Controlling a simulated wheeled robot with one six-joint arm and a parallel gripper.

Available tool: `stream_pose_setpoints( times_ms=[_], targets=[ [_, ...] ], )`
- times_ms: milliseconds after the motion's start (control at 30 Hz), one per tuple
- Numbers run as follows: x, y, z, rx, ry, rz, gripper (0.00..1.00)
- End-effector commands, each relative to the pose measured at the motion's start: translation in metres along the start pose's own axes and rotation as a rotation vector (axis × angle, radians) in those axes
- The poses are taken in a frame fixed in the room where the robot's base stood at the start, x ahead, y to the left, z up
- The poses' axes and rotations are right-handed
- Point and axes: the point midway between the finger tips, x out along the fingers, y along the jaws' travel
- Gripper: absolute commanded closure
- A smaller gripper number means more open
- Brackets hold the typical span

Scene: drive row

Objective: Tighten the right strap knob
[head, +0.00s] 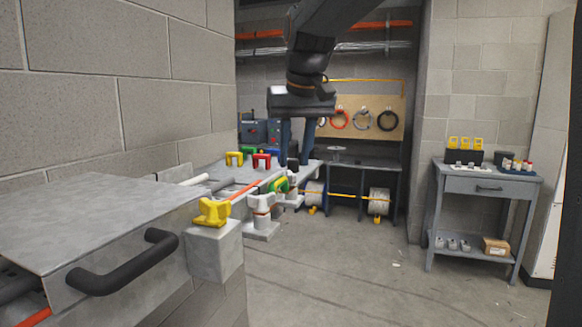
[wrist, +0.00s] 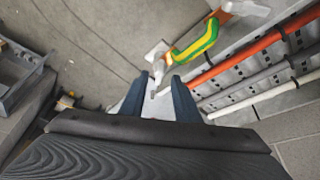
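Several knob-like handles in yellow, red, green and blue show along a cable tray (head: 230,178) in the head view. A yellow one (head: 213,212) sits on the near grey block, and a green one (head: 279,185) sits on a pale stand farther along. I cannot tell which is the right strap knob. My gripper (head: 294,163) hangs above the far end of the tray, fingers down and apart. In the wrist view my gripper (wrist: 160,78) is open, with a pale block and small grey post (wrist: 153,92) seen between its fingers. A green-and-yellow handle (wrist: 196,42) lies just beyond the fingertips.
A metal cover with a black handle (head: 122,263) fills the near left, beside a block wall. A grey side table (head: 488,184) stands at the right. Cable spools (head: 378,201) sit under a back bench. The floor (head: 350,270) between is largely clear.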

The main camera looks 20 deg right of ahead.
Motion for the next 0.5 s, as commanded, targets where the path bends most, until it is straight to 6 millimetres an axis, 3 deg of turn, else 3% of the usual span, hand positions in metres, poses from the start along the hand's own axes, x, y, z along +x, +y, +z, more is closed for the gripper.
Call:
stream_pose_setpoints(
  times_ms=[200, 500],
  targets=[
    [0.028, 0.0, 0.0, 0.0, -0.001, 0.0, 0.71],
    [0.037, -0.003, 0.0, -0.004, 0.001, -0.002, 0.71]
  ],
)
